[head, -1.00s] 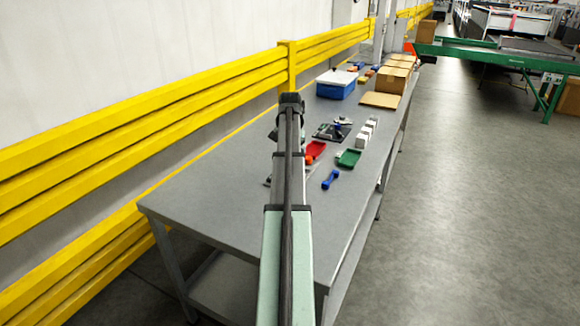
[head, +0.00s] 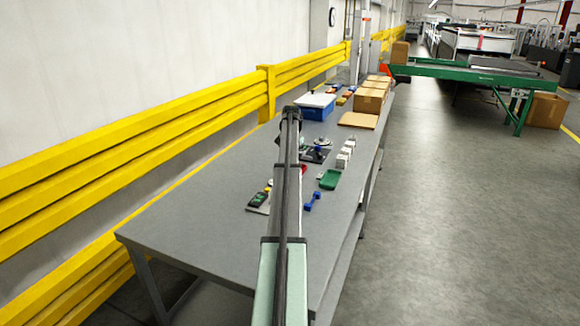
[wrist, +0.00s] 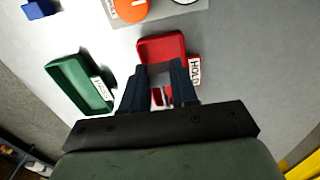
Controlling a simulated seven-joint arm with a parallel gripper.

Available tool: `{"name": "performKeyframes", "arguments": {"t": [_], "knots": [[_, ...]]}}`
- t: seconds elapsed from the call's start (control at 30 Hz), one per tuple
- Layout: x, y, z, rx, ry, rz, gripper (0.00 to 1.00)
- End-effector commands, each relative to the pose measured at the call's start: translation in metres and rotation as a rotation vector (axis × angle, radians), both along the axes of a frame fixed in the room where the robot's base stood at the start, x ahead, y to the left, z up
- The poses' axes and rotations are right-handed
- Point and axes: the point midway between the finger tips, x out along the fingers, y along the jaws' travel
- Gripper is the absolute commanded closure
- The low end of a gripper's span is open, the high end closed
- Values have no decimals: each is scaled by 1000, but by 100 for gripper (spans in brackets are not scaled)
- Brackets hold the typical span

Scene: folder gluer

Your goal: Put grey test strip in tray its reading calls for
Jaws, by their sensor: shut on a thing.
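My gripper (wrist: 158,68) is in the wrist view, its two dark fingers shut on a grey piece (wrist: 158,78) that looks like the grey test strip. A small red and white patch shows between the fingers nearer the palm; I cannot read it. The red tray (wrist: 165,42), labelled HOLD, lies just beyond the fingertips. My fingers are hidden there.
White blocks (head: 345,152), a blue bin (head: 314,108) and cardboard boxes (head: 370,96) stand farther along the table. An orange round thing (wrist: 131,8) lies beyond the red tray. The near table end is clear.

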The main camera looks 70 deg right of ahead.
Motion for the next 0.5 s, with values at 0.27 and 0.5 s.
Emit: {"name": "performKeyframes", "arguments": {"t": [0.27, 0.5], "knots": [[1, -2, -6, 0, 0, 27, 100], [1, -1, -19, 1, 1, 26, 100]]}}
